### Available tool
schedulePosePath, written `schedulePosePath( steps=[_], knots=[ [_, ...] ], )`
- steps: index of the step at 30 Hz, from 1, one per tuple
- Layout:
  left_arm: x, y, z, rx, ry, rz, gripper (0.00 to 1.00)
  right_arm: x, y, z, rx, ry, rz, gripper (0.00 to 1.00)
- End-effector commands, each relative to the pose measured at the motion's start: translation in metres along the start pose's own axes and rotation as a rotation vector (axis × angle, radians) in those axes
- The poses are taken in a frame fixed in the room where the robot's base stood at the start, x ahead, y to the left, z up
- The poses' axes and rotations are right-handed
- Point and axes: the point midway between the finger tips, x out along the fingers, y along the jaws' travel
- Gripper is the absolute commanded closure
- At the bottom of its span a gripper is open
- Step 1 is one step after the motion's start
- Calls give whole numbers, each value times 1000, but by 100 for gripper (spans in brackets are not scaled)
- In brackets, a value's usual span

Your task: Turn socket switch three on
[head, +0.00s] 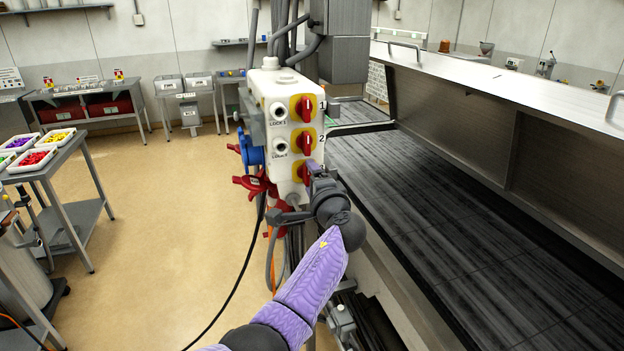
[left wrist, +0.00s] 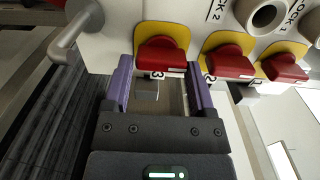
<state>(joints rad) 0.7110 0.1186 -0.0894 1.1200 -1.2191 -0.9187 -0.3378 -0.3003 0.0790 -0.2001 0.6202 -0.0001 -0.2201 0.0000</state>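The white socket box (head: 285,125) hangs in the middle of the head view, with red knobs on yellow plates down its front. Switch three (head: 301,173) is the lowest, partly hidden by my gripper; switch one (head: 305,108) and switch two (head: 305,142) are above it. In the left wrist view switch three (left wrist: 161,56) lies along the row of switches, in line with switch two (left wrist: 229,62). My left gripper (head: 311,170) is at switch three. Its purple fingers (left wrist: 159,66) are apart, near the knob's two ends; contact is unclear. My right gripper is out of view.
A grey handle (left wrist: 75,30) sticks out beside switch three. Red and blue plugs (head: 252,150) and cables hang at the box's left. A long dark grated bench (head: 450,210) runs along the right. Open floor (head: 170,220) lies to the left.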

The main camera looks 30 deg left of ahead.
Motion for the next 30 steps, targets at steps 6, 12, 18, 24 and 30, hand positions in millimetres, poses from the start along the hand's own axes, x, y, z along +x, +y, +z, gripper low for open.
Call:
schedulePosePath(
  steps=[6,12,18,24,30],
  knots=[
    [0,0,0,-2,0,0,0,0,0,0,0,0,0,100],
    [-4,0,-1,-3,2,-1,0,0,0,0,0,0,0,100],
    [-38,2,-1,-6,4,0,0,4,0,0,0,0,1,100],
    [-84,3,-1,-4,3,2,0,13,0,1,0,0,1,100],
    [-100,1,0,-2,0,1,0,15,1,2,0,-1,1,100]
  ],
)
